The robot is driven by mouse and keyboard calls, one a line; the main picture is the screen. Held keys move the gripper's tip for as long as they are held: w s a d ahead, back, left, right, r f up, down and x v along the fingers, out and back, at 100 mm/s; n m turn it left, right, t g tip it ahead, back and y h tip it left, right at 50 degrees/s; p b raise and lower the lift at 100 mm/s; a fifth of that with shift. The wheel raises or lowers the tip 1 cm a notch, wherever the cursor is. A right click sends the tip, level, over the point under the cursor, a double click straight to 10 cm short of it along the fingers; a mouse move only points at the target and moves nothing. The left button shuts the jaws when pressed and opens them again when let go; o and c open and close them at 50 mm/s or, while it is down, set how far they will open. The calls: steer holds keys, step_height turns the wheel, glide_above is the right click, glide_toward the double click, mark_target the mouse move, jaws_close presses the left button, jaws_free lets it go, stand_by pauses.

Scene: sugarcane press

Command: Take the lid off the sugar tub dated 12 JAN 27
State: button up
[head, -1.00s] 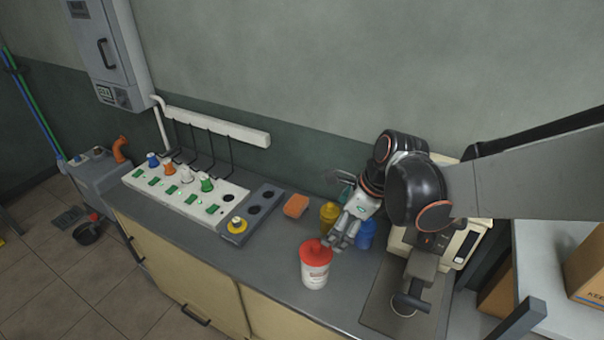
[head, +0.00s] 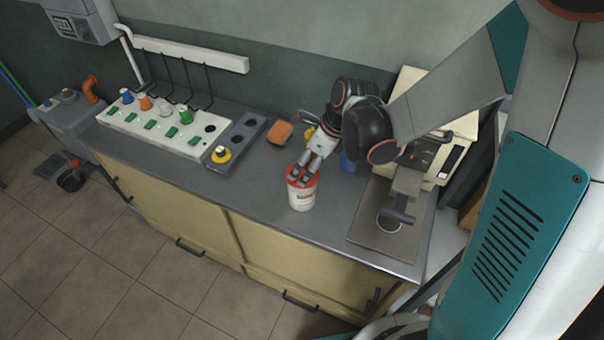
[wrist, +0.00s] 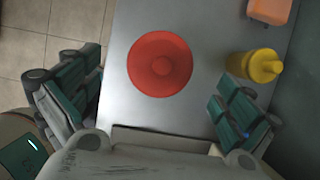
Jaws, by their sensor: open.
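A white tub (head: 302,200) with a red lid stands upright on the grey counter in the head view. Its label is too small to read a date. Whether the fingers touch the lid cannot be told.
A yellow bottle (wrist: 255,66) stands right of the lid, near the right finger. A switch panel (head: 165,128) lies left and a cream machine (head: 440,150) right. The counter's front edge is close.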

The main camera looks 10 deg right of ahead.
mark_target(302, 171)
steer(key=b+x, duration=0.1)
steer(key=x, duration=0.3)
steer(key=shift+w+f, duration=0.15)
steer(key=shift+w, duration=0.05)
steer(key=c, duration=1.1)
steer(key=shift+o, duration=0.2)
